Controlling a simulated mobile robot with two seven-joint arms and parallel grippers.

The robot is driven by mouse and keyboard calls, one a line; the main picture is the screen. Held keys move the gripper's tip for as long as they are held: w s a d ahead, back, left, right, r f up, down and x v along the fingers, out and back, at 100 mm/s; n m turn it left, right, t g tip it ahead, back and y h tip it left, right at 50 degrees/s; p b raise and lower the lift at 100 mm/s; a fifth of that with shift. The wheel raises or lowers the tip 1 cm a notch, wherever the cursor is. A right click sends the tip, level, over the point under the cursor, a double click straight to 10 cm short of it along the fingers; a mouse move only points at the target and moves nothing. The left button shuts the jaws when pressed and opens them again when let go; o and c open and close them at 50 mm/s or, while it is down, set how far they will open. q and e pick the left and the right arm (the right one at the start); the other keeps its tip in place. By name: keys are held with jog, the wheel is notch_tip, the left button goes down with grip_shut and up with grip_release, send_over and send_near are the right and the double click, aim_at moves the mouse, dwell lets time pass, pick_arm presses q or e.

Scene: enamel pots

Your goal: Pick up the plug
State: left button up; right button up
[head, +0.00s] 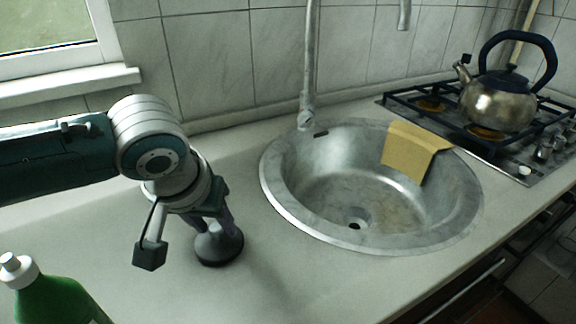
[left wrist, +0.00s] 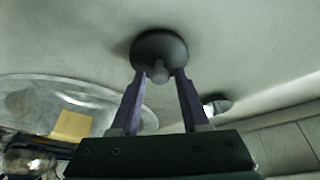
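The plug (head: 219,246) is a dark grey round disc with a knob on top, lying flat on the counter left of the sink. It also shows in the left wrist view (left wrist: 158,48), with its knob towards my gripper. My left gripper (head: 212,222) is low over the plug. In the left wrist view my two purple fingers (left wrist: 160,76) stand on either side of the knob, with a gap visible on each side. The fingers are open, and the plug rests on the counter. My right gripper is not in view.
The round steel sink (head: 275,196) is right of the plug, with a yellow cloth (head: 412,150) over its rim. A green bottle (head: 52,298) stands at the front left. A kettle (head: 497,98) sits on the gas stove. Counter (head: 290,275) in front of the sink is clear.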

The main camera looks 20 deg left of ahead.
pick_arm(q)
grip_shut()
jog(key=shift+r, duration=0.1)
dwell(0.4)
